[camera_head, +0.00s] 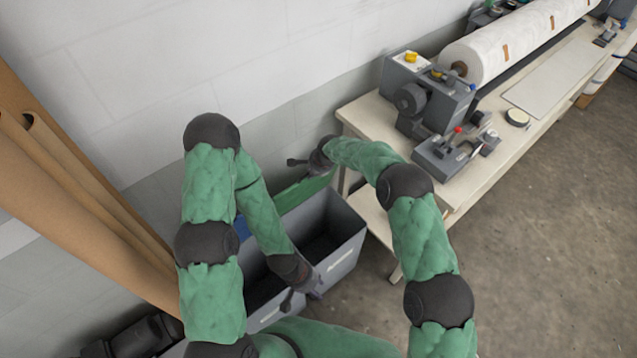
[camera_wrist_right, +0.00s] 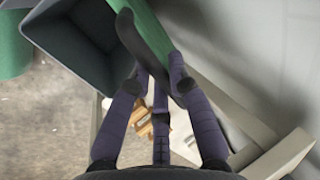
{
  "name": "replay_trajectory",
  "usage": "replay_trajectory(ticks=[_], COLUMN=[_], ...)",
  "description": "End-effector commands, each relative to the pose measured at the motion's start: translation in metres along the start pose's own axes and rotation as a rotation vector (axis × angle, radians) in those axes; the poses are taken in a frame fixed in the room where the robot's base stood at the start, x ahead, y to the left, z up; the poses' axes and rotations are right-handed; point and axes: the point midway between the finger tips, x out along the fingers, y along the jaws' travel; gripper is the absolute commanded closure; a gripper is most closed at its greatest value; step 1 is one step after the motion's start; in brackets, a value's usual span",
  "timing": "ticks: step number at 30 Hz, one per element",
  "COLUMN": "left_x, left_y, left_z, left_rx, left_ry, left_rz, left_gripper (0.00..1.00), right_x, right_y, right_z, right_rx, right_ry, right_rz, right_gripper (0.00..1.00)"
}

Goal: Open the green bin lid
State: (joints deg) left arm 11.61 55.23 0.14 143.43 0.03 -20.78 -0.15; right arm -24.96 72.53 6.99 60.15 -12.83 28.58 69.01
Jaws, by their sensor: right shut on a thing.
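The green bin lid (camera_head: 303,191) stands raised at the back of a grey bin (camera_head: 343,238), which is open and dark inside. In the right wrist view the lid (camera_wrist_right: 150,18) runs up from between my fingers, with a dark curved edge along it. My right gripper (camera_wrist_right: 160,82) is shut on that edge; in the head view it reaches over the lid from the right. My left gripper (camera_head: 302,295) is over the front of the bins, its fingers apart and holding nothing visible. My left arm hides part of the bins.
A blue lid (camera_head: 242,229) shows behind my left arm. A workbench (camera_head: 455,195) with a grey press (camera_head: 430,100) and a white roll (camera_head: 510,45) stands right of the bins. The floor (camera_head: 530,240) at right is clear.

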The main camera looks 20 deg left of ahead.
Motion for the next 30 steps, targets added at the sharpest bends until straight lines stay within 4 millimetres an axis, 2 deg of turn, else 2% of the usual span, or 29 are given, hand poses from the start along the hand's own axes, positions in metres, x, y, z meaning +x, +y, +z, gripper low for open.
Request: replay_trajectory(ticks=[6, 19, 20, 22, 30], left_x=[0.007, 0.007, 0.007, 0.007, 0.007], left_y=[-0.003, -0.003, -0.003, -0.003, -0.003], left_z=[0.0, 0.0, 0.0, 0.0, 0.0], left_rx=[0.0, 0.0, 0.0, 0.0, 0.0], left_ry=[0.0, 0.0, 0.0, 0.0, 0.0], left_rz=[0.0, 0.0, 0.0, 0.0, 0.0], left_gripper=[0.6, 0.6, 0.6, 0.6, 0.6], right_x=[0.001, 0.0, 0.0, 0.0, 0.001], right_y=[-0.013, -0.015, -0.015, -0.015, -0.014], right_z=[-0.001, -0.001, -0.001, -0.001, -0.001], right_rx=[-0.001, -0.001, -0.001, -0.001, 0.0], right_ry=[0.002, 0.002, 0.002, 0.002, 0.001], right_rz=[-0.004, -0.004, -0.004, -0.004, -0.001], right_gripper=[1.0, 1.0, 0.75, 0.56, 0.56])
